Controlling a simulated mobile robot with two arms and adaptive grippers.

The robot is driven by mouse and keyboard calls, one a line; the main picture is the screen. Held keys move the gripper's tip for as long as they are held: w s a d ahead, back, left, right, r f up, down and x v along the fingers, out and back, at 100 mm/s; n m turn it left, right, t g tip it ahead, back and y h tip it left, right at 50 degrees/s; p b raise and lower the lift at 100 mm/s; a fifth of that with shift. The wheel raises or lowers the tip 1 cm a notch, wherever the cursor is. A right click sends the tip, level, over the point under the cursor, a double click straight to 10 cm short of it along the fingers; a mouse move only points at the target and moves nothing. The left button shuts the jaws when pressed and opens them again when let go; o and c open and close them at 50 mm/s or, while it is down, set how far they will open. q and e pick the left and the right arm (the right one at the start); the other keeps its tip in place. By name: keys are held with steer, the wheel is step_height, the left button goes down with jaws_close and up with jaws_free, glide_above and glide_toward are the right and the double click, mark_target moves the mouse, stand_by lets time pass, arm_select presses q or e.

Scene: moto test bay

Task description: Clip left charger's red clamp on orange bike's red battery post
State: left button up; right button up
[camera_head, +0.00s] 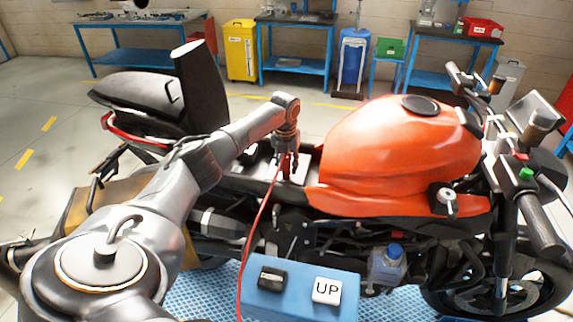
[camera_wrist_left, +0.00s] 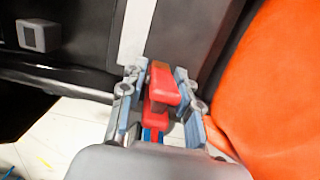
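The orange bike (camera_head: 400,150) stands side-on with its seat section raised. My left gripper (camera_head: 287,164) points down into the open bay between the raised seat and the orange tank. In the left wrist view its fingers (camera_wrist_left: 157,76) are closed around the red clamp (camera_wrist_left: 162,88). A red cable (camera_head: 251,225) hangs from the gripper to the lower edge of the head view. Pale surfaces show beside the gripper in the bay. I cannot make out the red battery post in either view. The charger is not visible. My right gripper is out of view.
The orange tank is close to the right of the gripper. The raised black seat (camera_head: 200,85) stands to its left. Workbenches and a yellow cabinet (camera_head: 239,50) stand far behind.

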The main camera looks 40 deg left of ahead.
arm_select(q)
steer(key=shift+o, duration=0.6)
steer(key=r, duration=0.4)
steer(key=s+r, duration=0.1)
steer(key=r, duration=0.7)
steer(key=shift+s+d, duration=0.25)
steer(key=shift+d, duration=0.1)
